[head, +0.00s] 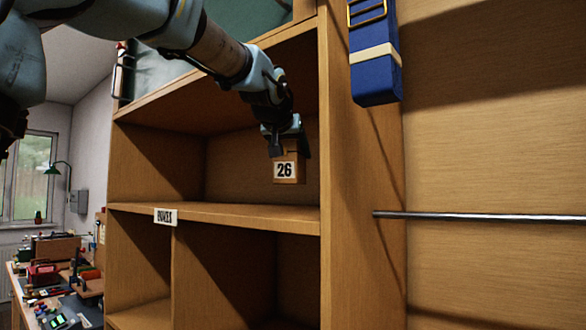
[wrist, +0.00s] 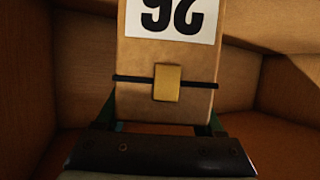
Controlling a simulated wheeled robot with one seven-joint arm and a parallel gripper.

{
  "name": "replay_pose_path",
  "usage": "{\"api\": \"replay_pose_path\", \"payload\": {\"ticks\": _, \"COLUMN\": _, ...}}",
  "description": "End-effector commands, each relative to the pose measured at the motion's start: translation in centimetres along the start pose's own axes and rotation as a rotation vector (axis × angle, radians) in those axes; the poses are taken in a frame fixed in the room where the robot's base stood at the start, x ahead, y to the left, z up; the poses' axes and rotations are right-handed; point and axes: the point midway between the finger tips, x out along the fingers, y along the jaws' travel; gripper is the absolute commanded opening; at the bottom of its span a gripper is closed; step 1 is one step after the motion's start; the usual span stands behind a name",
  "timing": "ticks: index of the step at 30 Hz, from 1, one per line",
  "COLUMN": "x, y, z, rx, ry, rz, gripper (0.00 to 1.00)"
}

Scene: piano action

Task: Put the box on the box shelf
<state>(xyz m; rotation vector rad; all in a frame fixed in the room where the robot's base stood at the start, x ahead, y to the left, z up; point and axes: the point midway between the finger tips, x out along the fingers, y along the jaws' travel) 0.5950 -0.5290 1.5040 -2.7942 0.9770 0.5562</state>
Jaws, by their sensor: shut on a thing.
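The box (head: 287,171) is small and brown with a white label reading 26. My gripper (head: 284,143) is shut on it from above. In the wrist view the box (wrist: 135,100) fills the upper middle, with a dark band and a brass-coloured clasp, and the label appears upside down. The gripper's fingers (wrist: 162,122) show at the box's two sides. The box shelf (head: 240,214) is a wooden board with a white label (head: 165,216) on its front edge, apparently reading BOXES. The box hangs upright in the opening above this board, apparently with a gap below it.
A wooden upright (head: 345,200) bounds the opening on the right. A blue strapped case (head: 375,80) hangs beside it, and a metal rod (head: 480,216) runs below. The shelf board looks bare. A cluttered workbench (head: 55,285) stands at lower left.

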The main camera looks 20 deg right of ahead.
Motion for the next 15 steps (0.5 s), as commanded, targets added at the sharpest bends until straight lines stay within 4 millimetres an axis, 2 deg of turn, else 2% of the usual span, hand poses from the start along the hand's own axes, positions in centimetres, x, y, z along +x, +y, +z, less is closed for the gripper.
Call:
{"api": "replay_pose_path", "payload": {"ticks": 3, "x": 0.4, "y": -0.1, "z": 1.5, "rx": 0.000, "ry": -0.001, "rz": -0.001, "gripper": 0.00}}
{"api": "replay_pose_path", "payload": {"ticks": 8, "x": 0.8, "y": -0.1, "z": 2.6, "rx": 0.000, "ry": 0.000, "rz": -0.001, "gripper": 0.00}}
{"api": "replay_pose_path", "payload": {"ticks": 15, "x": 2.1, "y": -0.1, "z": 5.3, "rx": 0.001, "ry": -0.002, "rz": -0.001, "gripper": 0.00}}
